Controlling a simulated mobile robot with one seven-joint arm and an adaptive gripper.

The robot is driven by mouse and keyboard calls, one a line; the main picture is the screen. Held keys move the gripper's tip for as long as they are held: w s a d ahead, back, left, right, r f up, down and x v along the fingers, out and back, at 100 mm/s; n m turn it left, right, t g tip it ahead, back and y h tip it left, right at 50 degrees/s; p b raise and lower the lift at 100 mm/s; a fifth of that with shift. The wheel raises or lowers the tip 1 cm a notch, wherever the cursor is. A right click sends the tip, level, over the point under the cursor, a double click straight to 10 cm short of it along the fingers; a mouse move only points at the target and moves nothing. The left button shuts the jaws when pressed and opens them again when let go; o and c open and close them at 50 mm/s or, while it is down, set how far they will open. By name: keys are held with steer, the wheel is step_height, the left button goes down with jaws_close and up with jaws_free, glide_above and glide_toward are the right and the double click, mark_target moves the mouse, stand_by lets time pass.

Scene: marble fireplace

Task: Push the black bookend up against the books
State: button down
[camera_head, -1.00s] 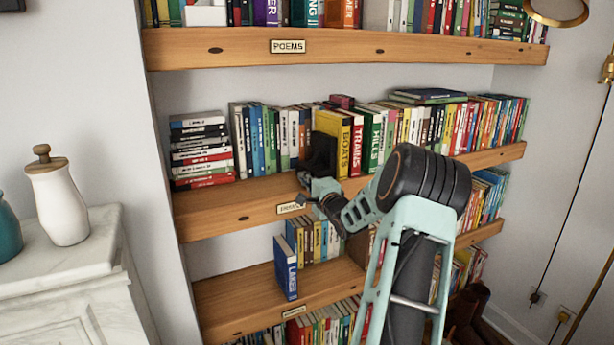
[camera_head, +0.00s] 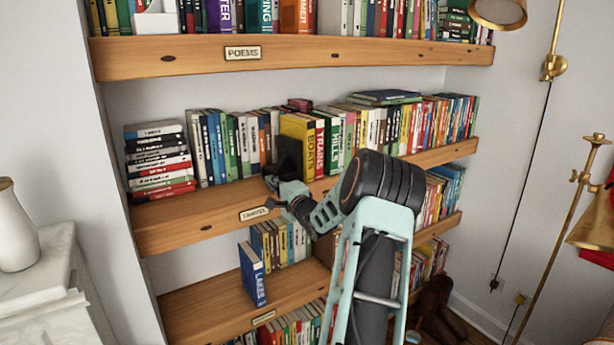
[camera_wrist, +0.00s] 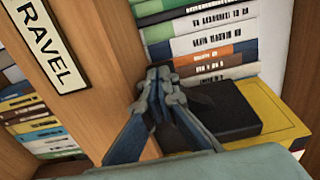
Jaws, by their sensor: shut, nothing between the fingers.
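The black bookend (camera_head: 289,157) stands on the middle shelf (camera_head: 190,214), beside the yellow BOATS book (camera_head: 309,158) and partly covering it. In the wrist view the bookend (camera_wrist: 232,112) shows as a dark block alongside the yellow book (camera_wrist: 277,102). My gripper (camera_head: 271,180) is shut and empty, low at the bookend's left side near the shelf's front. In the wrist view its fingertips (camera_wrist: 160,74) are close together beside the bookend's near end. I cannot tell whether they touch it. The row of books (camera_head: 345,135) continues right of the bookend.
More books (camera_head: 232,142) stand behind and left of the bookend. A flat stack of books (camera_head: 160,160) lies at the shelf's left end. Bare shelf lies in front of these. The shelf edge carries a TRAVEL label (camera_head: 253,213). A blue LAKES book (camera_head: 252,273) stands below.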

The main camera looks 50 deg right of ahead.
mark_target(284, 181)
steer(key=shift+s+d+f+p, duration=0.1)
steer(key=shift+s+d+p, duration=0.15)
steer(key=shift+d, duration=0.35)
steer(key=shift+s+d+r+p, duration=0.1)
steer(key=shift+s+d+p, duration=0.15)
steer(key=shift+d, duration=0.4)
steer(key=shift+s+d+f+p, duration=0.15)
steer(key=shift+d+p, duration=0.15)
steer(key=shift+d, duration=0.3)
steer(key=shift+w+a+f+b, duration=0.1)
steer(key=shift+w+a+b, duration=0.15)
steer(key=shift+a, duration=0.6)
steer(key=shift+w+a, duration=0.3)
steer(key=shift+a, duration=0.6)
steer(key=p+v, duration=0.2)
steer(key=v, duration=1.2)
steer(key=shift+d+p, duration=0.25)
steer(key=shift+p, duration=0.05)
